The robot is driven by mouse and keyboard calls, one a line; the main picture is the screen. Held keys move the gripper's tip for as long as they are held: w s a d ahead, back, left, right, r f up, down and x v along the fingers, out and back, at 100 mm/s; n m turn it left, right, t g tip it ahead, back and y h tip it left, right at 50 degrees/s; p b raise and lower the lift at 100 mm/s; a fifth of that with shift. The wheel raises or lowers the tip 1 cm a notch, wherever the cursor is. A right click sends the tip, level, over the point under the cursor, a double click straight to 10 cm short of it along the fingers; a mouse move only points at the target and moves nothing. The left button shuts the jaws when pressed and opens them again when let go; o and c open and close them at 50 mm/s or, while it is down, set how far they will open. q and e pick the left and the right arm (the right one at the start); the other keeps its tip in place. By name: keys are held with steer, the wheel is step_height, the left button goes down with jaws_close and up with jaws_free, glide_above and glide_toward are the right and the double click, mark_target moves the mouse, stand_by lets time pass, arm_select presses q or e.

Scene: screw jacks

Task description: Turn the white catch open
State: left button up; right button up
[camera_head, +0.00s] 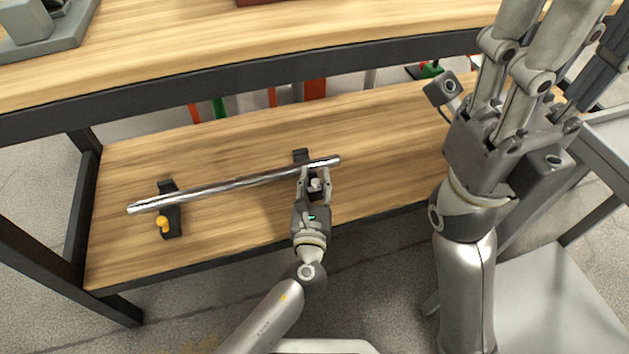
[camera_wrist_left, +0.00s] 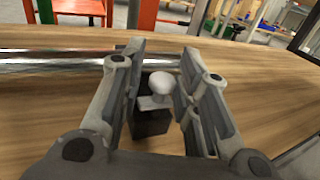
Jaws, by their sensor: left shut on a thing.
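The white catch (camera_head: 316,185) is a small round knob on the right black bracket (camera_head: 301,156), at the right end of a shiny metal bar. In the left wrist view the white catch (camera_wrist_left: 163,83) stands between the two fingers, with a flat white piece below its knob. My left gripper (camera_head: 314,177) is shut on the white catch, one finger on each side. The metal bar (camera_head: 225,185) lies across both brackets; it also shows in the left wrist view (camera_wrist_left: 60,62). My right gripper (camera_head: 525,65) is raised at the right, fingers upward, its tips cut off by the frame.
A yellow catch (camera_head: 163,223) sits on the left black bracket (camera_head: 170,212). The wooden lower shelf (camera_head: 400,130) is clear around the bar. A grey chair (camera_head: 545,290) stands at right.

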arm_select(q)
steer(key=shift+s+d, duration=0.1)
steer(key=shift+d, duration=0.25)
steer(key=o, duration=0.8)
steer(key=shift+c, duration=0.2)
steer(key=shift+a, duration=0.15)
steer(key=shift+s, duration=0.35)
steer(key=s, duration=1.1)
steer(key=shift+a, duration=0.35)
